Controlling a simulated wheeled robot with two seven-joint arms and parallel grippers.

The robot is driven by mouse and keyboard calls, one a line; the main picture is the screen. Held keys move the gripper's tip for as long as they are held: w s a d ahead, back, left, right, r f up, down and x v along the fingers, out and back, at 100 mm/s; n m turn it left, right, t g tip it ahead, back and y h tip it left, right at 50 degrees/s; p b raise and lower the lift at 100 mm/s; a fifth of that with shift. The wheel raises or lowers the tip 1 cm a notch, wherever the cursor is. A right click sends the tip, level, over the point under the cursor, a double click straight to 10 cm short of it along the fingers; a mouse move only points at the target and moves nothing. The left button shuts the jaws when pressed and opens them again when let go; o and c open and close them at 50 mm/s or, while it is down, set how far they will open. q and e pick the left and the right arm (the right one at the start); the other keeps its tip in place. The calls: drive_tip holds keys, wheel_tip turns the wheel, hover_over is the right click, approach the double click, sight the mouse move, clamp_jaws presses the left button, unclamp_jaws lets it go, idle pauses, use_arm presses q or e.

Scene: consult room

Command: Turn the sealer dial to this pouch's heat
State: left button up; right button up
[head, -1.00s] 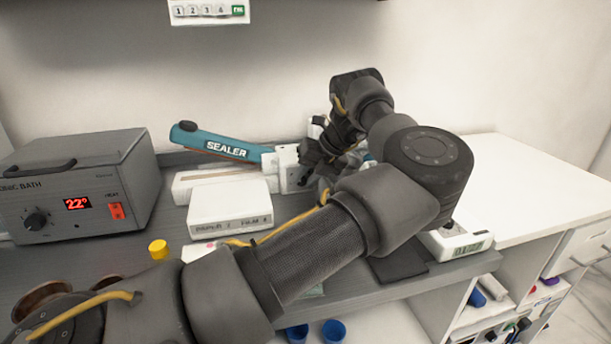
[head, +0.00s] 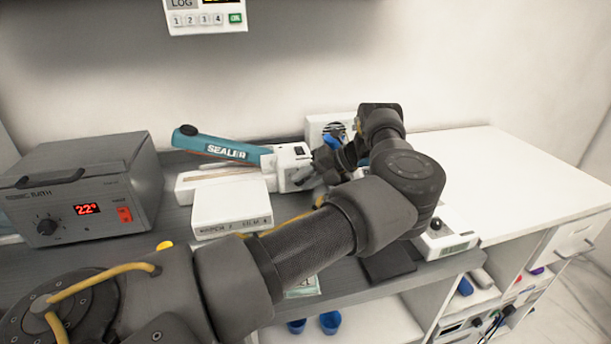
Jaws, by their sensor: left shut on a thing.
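The sealer (head: 222,185) stands at the back of the grey counter, with its teal lever arm raised and its white end housing at the right. My left gripper (head: 307,175) is at the right end of that housing, shut at the spot of the dial. The fingers cover the dial, so its mark and setting cannot be read. A flat pale item with greenish print (head: 303,288) lies partly under my left arm; I cannot tell if it is the pouch. My right gripper is not in view.
A sonic bath (head: 85,190) reading 22° stands at the left. A white box (head: 231,208) lies before the sealer. A white device with a display (head: 447,240) and a dark pad (head: 388,262) are at the right. The white worktop (head: 510,180) is clear.

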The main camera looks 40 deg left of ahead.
use_arm(q)
drive_tip(key=o, duration=1)
drive_tip(key=shift+r, duration=0.1)
